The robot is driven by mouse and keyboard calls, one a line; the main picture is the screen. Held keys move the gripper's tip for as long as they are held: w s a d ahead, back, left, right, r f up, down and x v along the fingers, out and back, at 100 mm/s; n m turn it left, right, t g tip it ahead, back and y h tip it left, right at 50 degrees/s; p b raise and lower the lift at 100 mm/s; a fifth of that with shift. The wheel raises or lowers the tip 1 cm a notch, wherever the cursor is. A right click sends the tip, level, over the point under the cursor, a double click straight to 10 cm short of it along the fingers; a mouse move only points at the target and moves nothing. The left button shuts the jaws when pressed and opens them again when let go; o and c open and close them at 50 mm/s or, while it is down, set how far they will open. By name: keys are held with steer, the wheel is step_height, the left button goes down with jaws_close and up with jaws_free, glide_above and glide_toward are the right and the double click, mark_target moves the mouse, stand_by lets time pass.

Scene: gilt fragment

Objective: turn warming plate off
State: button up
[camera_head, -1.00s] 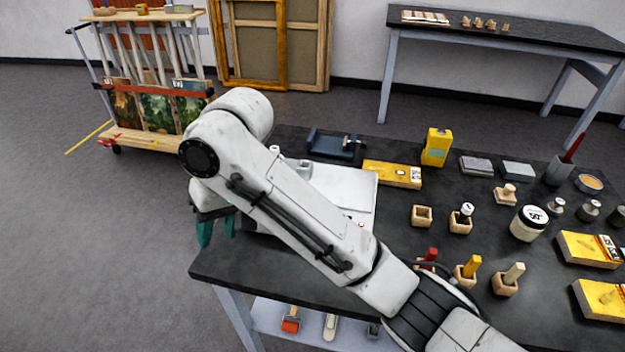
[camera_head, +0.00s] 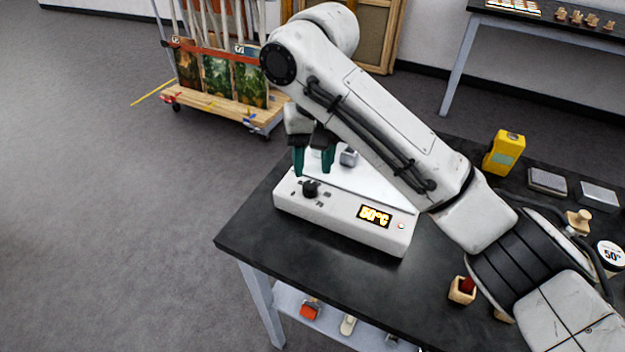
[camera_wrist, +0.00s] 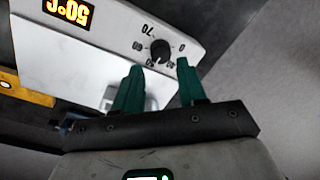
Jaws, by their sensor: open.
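The white warming plate (camera_head: 340,231) lies on the dark table in the head view, its display (camera_head: 375,216) lit and reading 50°C. A black dial (camera_head: 310,189) sits at the left of its front panel, and a small round light or button (camera_head: 401,226) sits right of the display. In the wrist view, the dial (camera_wrist: 160,51) has numbers around it and the display (camera_wrist: 68,12) is upside down. My gripper (camera_head: 313,168) is open, its green fingers above and behind the dial, apart from it. The fingers (camera_wrist: 158,75) also show in the wrist view.
The dark table (camera_head: 262,226) has free room left of and in front of the plate. A yellow device (camera_head: 504,153), grey blocks and a red-topped holder (camera_head: 462,290) are to the right. A small grey block (camera_head: 349,156) is behind my fingers. A painting cart (camera_head: 222,100) stands beyond.

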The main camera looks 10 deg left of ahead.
mark_target(310, 183)
steer(key=shift+a+f, duration=0.15)
steer(key=shift+f, duration=2.05)
jaws_close()
